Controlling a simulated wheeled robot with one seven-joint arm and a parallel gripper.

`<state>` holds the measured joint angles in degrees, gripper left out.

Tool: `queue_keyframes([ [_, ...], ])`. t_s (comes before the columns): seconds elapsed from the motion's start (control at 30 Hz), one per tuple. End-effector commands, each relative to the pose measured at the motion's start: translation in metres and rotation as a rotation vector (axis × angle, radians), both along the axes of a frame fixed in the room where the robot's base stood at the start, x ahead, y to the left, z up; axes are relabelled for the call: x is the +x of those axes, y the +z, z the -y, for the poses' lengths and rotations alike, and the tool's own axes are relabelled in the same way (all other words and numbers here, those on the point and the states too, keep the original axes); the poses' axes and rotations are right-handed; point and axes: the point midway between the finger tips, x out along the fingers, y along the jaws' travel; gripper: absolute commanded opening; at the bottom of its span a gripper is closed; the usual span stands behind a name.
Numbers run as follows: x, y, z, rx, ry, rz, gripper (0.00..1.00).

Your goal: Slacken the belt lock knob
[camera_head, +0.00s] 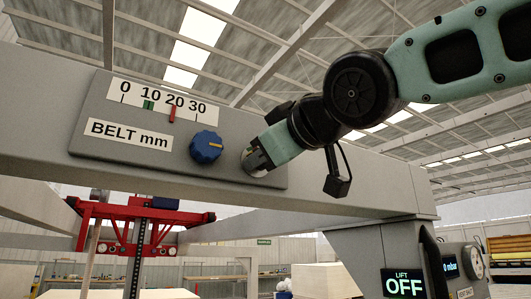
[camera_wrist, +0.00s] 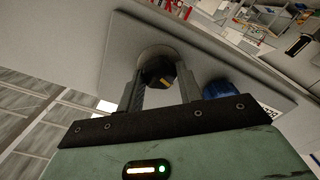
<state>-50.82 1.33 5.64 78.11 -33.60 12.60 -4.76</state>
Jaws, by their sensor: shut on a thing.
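The grey belt panel (camera_head: 110,157) is fixed on the gantry beam and carries a "BELT mm" label. A dark knob with a yellow mark (camera_wrist: 158,70) stands on a round base at one end of this panel; I take it to be the belt lock knob. My gripper (camera_wrist: 161,80) is shut on it, one finger on each side. In the head view my gripper (camera_head: 257,160) is at the panel's right part and mostly hides this knob. A blue knob (camera_head: 206,147) sits just left of it, untouched, and also shows in the wrist view (camera_wrist: 221,88).
The scale (camera_head: 162,101) reads 0 to 30, with a green mark near 10 and a red pointer (camera_head: 172,114) near 20. A red suction frame (camera_head: 135,225) hangs below the beam. A lift display (camera_head: 404,283) at lower right reads OFF.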

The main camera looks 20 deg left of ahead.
Motion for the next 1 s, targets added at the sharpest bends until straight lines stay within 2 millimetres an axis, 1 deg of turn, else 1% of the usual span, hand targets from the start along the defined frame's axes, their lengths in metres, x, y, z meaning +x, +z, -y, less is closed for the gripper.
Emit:
queue_keyframes([
  [0.43,0.0,-0.001,0.0,-0.008,-0.001,0.009,0.13],
  [0.47,0.0,-0.001,0.0,-0.008,-0.001,0.009,0.41],
  [0.5,0.0,-0.001,0.0,-0.009,0.0,0.008,0.52],
  [0.53,0.0,-0.001,0.0,-0.008,-0.001,0.009,0.57],
  [0.83,-0.001,0.0,0.001,-0.007,0.0,0.008,0.57],
  [0.93,-0.005,-0.001,0.007,-0.007,-0.001,0.009,0.57],
  [1.0,-0.012,-0.001,0.014,-0.006,-0.001,0.01,0.57],
])
